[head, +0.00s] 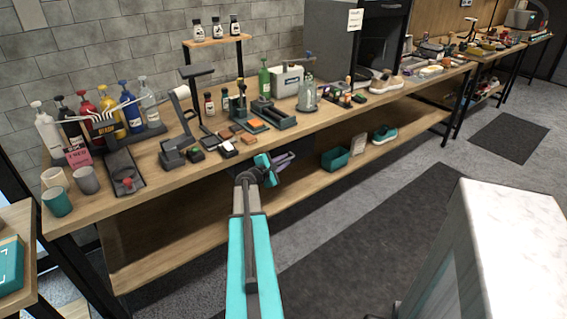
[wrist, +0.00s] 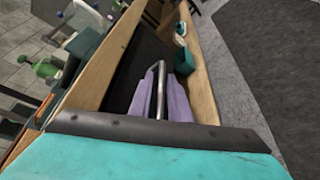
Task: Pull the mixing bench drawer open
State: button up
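The mixing bench (head: 210,150) is a long wooden bench along the wall. Its dark drawer (wrist: 142,58) is under the top, mostly hidden behind my arm in the head view. A grey metal bar handle (wrist: 159,76) stands out from the drawer's dark front in the wrist view. My gripper (wrist: 160,98) has two lavender fingers, one on each side of this bar, with little gap left, and looks shut on it. In the head view my gripper (head: 283,160) is just below the bench's front edge. How far the drawer stands out is hard to tell.
A teal bin (head: 335,159) and a teal shoe (head: 385,133) are on the lower shelf, right of my gripper. Bottles, tools and small blocks crowd the bench top. A white-topped block (head: 510,235) stands at right. The dark floor mat (head: 360,225) before the bench is clear.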

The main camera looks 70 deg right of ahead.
jog(key=shift+s+d+f, duration=0.1)
jog(key=shift+d, duration=0.35)
jog(key=shift+c, duration=0.3)
grip_shut()
